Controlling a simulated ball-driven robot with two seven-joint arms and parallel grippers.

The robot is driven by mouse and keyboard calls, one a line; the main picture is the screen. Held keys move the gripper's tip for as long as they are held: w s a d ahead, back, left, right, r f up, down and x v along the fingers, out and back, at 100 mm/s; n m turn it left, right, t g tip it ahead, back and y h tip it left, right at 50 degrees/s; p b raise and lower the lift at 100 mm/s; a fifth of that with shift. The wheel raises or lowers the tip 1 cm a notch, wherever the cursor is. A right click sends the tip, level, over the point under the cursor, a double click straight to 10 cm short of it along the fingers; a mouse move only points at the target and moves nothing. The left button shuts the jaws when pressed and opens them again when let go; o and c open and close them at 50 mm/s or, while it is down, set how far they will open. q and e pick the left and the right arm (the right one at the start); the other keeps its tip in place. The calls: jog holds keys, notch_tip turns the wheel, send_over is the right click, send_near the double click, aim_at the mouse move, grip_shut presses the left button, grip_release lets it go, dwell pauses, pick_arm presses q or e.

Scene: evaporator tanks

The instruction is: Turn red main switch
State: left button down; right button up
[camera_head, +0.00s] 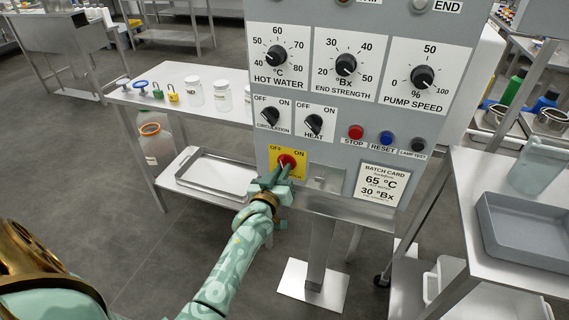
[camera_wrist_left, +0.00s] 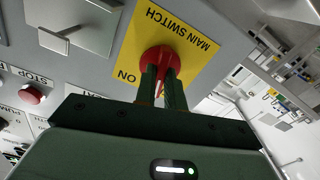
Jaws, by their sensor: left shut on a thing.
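The red main switch (camera_head: 287,161) sits on a yellow plate marked OFF and ON, low on the left of the grey control panel (camera_head: 330,145). It also shows in the left wrist view (camera_wrist_left: 158,60), on the yellow plate lettered MAIN SWITCH. My left gripper (camera_head: 280,173) is at the switch, its two green fingers shut on the red knob. The fingers hide part of the knob and of the plate, so I cannot tell exactly which way the knob points. My right gripper is not in view.
Above the switch are the circulation (camera_head: 270,118) and heat (camera_head: 314,125) knobs. Stop (camera_head: 355,132) and reset (camera_head: 386,138) buttons sit to the right, above the batch card (camera_head: 380,184). A table with jars (camera_head: 194,92) stands left, a shelf with a grey tray (camera_head: 525,230) right.

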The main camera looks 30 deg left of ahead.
pick_arm(q)
jog(key=shift+f, duration=0.1)
jog(key=shift+n+p, duration=0.55)
jog(key=shift+n, duration=0.65)
jog(key=shift+n+p, duration=0.55)
jog(key=shift+n, duration=0.45)
